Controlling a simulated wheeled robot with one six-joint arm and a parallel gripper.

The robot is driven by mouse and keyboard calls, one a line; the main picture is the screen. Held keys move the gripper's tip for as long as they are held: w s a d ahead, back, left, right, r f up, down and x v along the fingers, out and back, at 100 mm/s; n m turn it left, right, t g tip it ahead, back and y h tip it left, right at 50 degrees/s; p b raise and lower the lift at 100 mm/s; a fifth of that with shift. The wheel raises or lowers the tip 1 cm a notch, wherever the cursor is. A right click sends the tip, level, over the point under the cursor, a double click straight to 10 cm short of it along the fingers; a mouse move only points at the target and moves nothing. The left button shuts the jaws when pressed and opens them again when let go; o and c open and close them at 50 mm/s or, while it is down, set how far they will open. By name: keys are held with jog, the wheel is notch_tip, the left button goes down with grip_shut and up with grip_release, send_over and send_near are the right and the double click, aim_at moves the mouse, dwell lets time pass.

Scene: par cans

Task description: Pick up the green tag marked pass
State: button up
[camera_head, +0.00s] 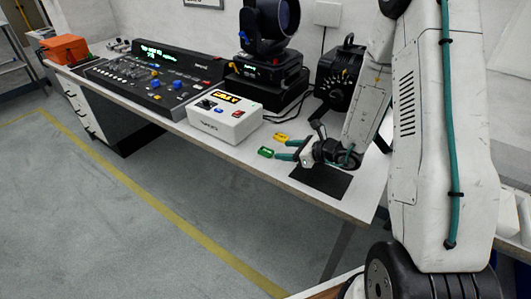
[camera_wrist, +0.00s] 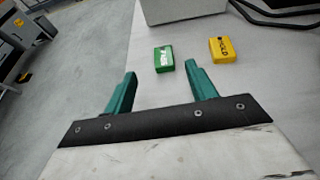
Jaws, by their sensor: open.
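The green tag (camera_head: 265,152) lies flat on the white table in front of the white box. In the wrist view the green tag (camera_wrist: 164,59) shows white lettering on its face, too blurred to read surely. My gripper (camera_head: 282,150) is open and empty, its two teal fingers pointing at the green tag from the right. In the wrist view the tag sits just beyond the fingertips of my gripper (camera_wrist: 160,72), roughly between their lines and nearer the right finger. It looks apart from both fingers.
A yellow tag (camera_wrist: 222,49) with dark lettering lies right of the green one; it also shows in the head view (camera_head: 280,137). A white box (camera_head: 225,117) stands behind the tags. A black mat (camera_head: 321,181) lies below my gripper. A black lamp (camera_head: 340,75) and cables stand behind.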

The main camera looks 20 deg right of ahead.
aim_at(266, 150)
jog(key=shift+w+f, duration=0.25)
jog(key=shift+f, duration=0.15)
jog(key=x, duration=0.7)
jog(key=shift+f, duration=0.2)
jog(key=c, duration=1)
